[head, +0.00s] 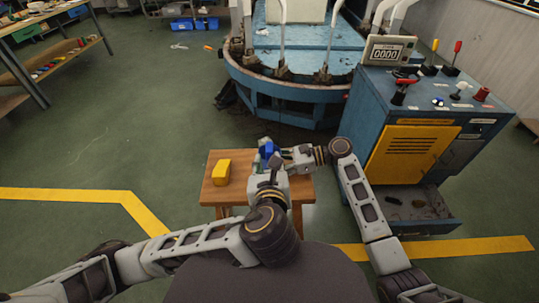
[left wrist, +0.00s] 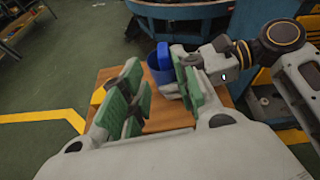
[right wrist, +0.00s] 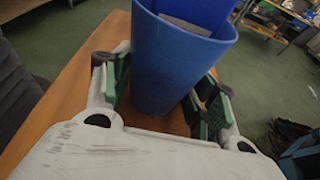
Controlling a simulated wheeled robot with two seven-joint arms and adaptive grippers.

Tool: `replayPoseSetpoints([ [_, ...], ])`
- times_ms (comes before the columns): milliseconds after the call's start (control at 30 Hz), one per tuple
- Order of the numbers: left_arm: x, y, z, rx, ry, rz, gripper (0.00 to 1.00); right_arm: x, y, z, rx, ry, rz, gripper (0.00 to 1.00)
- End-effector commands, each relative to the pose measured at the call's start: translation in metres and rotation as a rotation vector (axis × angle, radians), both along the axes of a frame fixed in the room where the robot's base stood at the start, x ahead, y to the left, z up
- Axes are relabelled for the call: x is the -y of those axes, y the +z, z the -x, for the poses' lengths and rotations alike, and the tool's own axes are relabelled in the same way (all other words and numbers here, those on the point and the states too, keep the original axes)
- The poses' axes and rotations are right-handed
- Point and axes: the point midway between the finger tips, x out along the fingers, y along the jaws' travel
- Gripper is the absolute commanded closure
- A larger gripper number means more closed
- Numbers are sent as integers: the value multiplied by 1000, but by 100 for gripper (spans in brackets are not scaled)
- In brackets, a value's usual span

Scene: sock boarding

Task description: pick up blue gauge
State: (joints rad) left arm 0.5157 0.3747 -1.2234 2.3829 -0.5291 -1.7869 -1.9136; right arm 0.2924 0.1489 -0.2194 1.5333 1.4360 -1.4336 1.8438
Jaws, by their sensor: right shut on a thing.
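The blue gauge (head: 268,149) is over the far part of the small wooden table (head: 303,193). In the right wrist view the gauge (right wrist: 180,60) looks like a hollow blue cup with something grey inside. My right gripper (right wrist: 165,98) has its green-padded fingers on either side of the gauge and is shut on it. My left gripper (left wrist: 155,92) is open, with nothing between its green pads. The gauge (left wrist: 159,65) shows just beyond the left fingers, close to the right-hand one. I cannot tell whether the gauge touches the table.
A yellow block (head: 221,172) sits on the table's left part. A blue machine (head: 290,90) stands behind the table. A blue control cabinet (head: 420,125) with an open drawer (head: 415,205) stands to the right. Open floor lies to the left.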

Motion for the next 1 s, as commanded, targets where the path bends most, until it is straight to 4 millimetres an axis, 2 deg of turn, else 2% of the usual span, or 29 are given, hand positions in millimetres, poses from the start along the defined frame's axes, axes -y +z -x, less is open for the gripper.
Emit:
replayPoseSetpoints([
  [233,5,-2,9,-8,-68,-115,70,0,0,0,0,0,0,56],
  [667,5,-2,10,-10,-74,-126,70,0,0,0,0,0,0,56],
  [833,5,-6,2,-10,-72,-127,70,0,0,0,0,0,0,56],
  [1000,5,-13,-16,-10,-72,-126,70,0,0,0,0,0,-1,56],
])
